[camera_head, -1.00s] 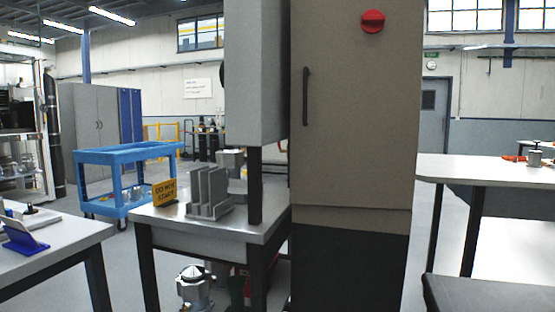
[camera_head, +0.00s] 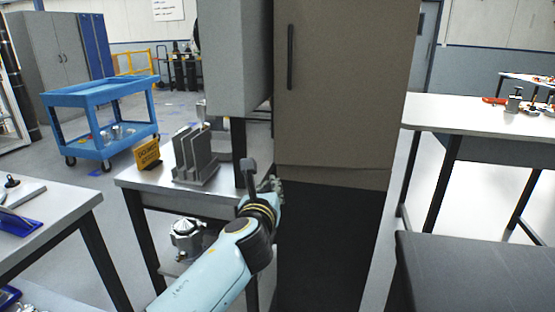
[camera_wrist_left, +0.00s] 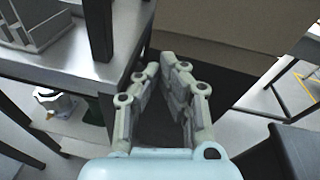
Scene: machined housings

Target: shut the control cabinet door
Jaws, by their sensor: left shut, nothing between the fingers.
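The control cabinet's brown door (camera_head: 345,80) fills the centre of the head view, with a black vertical handle (camera_head: 290,57) near its left edge. I cannot tell how far the door stands open. My left gripper (camera_head: 274,184) is low in front of the cabinet, below the handle and near the dark lower section (camera_head: 325,240). It is shut and empty, apart from the handle. In the left wrist view my left gripper (camera_wrist_left: 160,66) points toward the brown lower panel (camera_wrist_left: 215,30). My right gripper is not in view.
A grey box on a dark post (camera_head: 238,60) is left of the door. A white table (camera_head: 470,115) and dark bench (camera_head: 480,265) stand right. A blue cart (camera_head: 100,90) is behind.

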